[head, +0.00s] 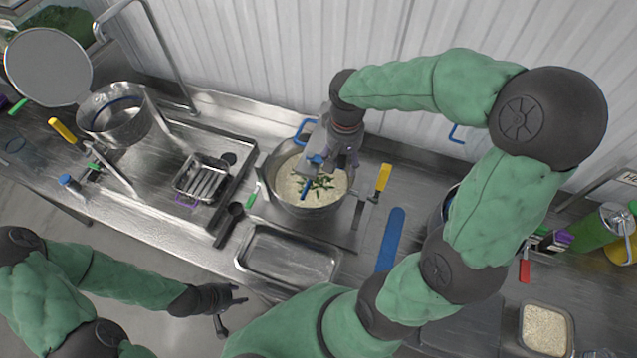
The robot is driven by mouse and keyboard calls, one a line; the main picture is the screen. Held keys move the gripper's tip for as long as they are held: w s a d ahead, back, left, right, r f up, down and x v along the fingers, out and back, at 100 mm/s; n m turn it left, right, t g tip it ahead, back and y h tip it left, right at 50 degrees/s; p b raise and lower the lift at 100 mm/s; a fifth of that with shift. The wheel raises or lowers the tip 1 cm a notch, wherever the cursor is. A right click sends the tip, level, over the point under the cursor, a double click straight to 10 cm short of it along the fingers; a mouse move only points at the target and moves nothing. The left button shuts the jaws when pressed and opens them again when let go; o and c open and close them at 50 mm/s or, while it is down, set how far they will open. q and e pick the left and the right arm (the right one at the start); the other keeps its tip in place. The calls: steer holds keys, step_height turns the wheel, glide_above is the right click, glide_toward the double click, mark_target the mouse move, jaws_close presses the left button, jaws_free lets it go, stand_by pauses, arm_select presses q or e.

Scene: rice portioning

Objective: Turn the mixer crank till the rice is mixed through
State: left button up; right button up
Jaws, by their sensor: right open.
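The mixing bowl (272,176) stands at the back of the counter, in the middle of the head view. In it lies white rice (320,198) with green herb pieces gathered in a patch near the middle. A grey mixer head (311,146) with blue parts stands over the bowl's back. The crank itself is hard to make out behind my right gripper (345,161), which is open beside the mixer head, over the bowl's back right; I cannot tell whether it touches the crank. My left gripper (232,309) is open and empty at the lower left, in front of the counter.
An empty metal tray (246,262) lies in front of the bowl. A yellow-handled tool (383,177) and a blue spatula (391,238) lie to its right. A wire basket (202,180) and metal pot (113,125) stand left. A rice container (545,311) sits at the lower right.

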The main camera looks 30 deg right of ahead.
steer(key=shift+r, duration=0.25)
steer(key=shift+r+p, duration=0.25)
steer(key=shift+p, duration=0.05)
steer(key=c, duration=1.1)
